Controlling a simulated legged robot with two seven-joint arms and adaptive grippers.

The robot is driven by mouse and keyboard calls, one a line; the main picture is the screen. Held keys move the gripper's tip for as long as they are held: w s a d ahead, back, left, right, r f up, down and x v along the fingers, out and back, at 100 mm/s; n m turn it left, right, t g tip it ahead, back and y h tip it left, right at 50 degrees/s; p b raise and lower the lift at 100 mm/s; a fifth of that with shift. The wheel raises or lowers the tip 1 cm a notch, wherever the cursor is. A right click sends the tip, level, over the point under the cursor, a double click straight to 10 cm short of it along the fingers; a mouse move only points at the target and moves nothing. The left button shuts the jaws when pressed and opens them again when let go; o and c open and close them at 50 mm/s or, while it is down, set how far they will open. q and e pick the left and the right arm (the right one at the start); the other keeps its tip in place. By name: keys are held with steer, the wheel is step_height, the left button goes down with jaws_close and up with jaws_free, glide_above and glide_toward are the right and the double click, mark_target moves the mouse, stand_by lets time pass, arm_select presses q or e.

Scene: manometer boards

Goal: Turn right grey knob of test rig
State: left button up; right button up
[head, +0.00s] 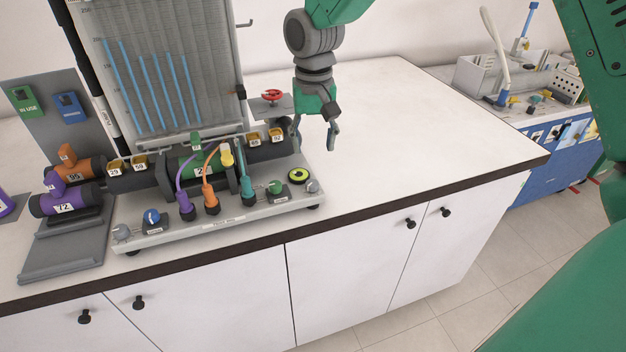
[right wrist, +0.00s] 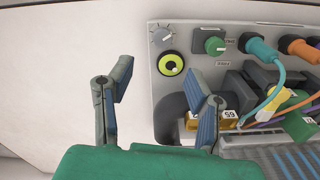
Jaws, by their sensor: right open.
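The test rig (head: 225,222) is a light grey base on the white counter with a tall manometer board behind it. Its right grey knob (head: 311,186) sits at the right front corner, next to a yellow-green ring with a black centre (head: 298,175). In the right wrist view the grey knob (right wrist: 161,35) shows with a white pointer, beyond the fingertips. My right gripper (head: 315,148) is open and empty above the counter, behind and above the knob, apart from it. Both fingers also show in the right wrist view (right wrist: 160,88). My left gripper is not in view.
A green knob (head: 275,187), a blue knob (head: 152,217) and plugs with purple, orange and teal cables line the rig's front. A red valve handle (head: 272,95) stands behind. The counter (head: 420,110) right of the rig is clear. A blue cart (head: 545,165) stands at far right.

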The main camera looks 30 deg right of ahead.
mark_target(312, 183)
steer(key=f, duration=0.9)
steer(key=shift+a+f, duration=0.25)
steer(key=shift+a, duration=0.05)
steer(key=shift+d+f, duration=0.2)
steer(key=shift+f, duration=0.3)
steer(key=shift+a, duration=0.15)
jaws_close()
